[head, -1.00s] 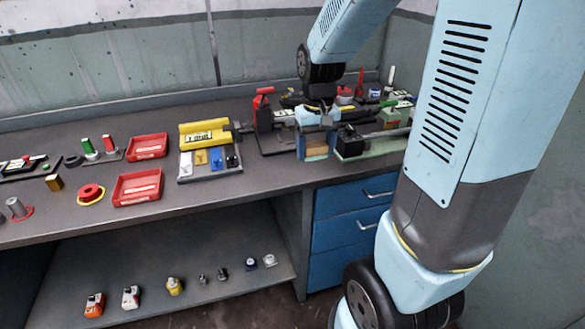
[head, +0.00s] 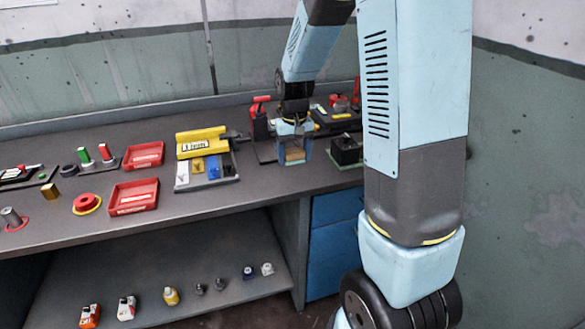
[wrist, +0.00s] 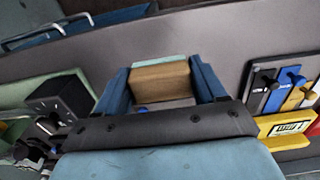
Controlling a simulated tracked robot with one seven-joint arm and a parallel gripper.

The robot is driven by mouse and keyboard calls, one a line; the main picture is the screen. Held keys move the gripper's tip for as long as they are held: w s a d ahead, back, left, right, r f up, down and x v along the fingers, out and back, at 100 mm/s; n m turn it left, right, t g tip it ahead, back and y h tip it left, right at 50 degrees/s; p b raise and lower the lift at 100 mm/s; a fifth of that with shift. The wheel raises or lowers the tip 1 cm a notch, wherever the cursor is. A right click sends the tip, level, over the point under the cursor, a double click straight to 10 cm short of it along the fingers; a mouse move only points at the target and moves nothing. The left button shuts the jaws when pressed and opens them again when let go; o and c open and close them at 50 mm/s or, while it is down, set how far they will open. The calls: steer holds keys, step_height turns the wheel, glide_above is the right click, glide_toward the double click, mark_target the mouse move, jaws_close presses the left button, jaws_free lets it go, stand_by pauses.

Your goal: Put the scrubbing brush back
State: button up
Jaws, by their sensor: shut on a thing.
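My gripper (head: 294,157) is above the bench, between the red clamp tool and the black box. Its blue fingers are shut on a tan block, which I take to be the scrubbing brush (head: 294,154). In the wrist view the brush (wrist: 160,82) sits between the two fingers, with a pale green strip along its far edge. My gripper's body hides its near side. I cannot tell how far it is above the bench top.
The black box (head: 346,150) stands on a pale green mat, right of my gripper. The red clamp tool (head: 260,120) is to its left. Further left are a yellow tool with coloured pieces (head: 203,143) and red trays (head: 134,196). Bare bench lies in front of my gripper.

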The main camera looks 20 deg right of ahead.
glide_above(289, 176)
step_height(289, 176, down, 5)
steer(key=shift+r, duration=0.2)
steer(key=shift+f, duration=1.55)
steer(key=o, duration=1)
steer(key=shift+f, duration=0.1)
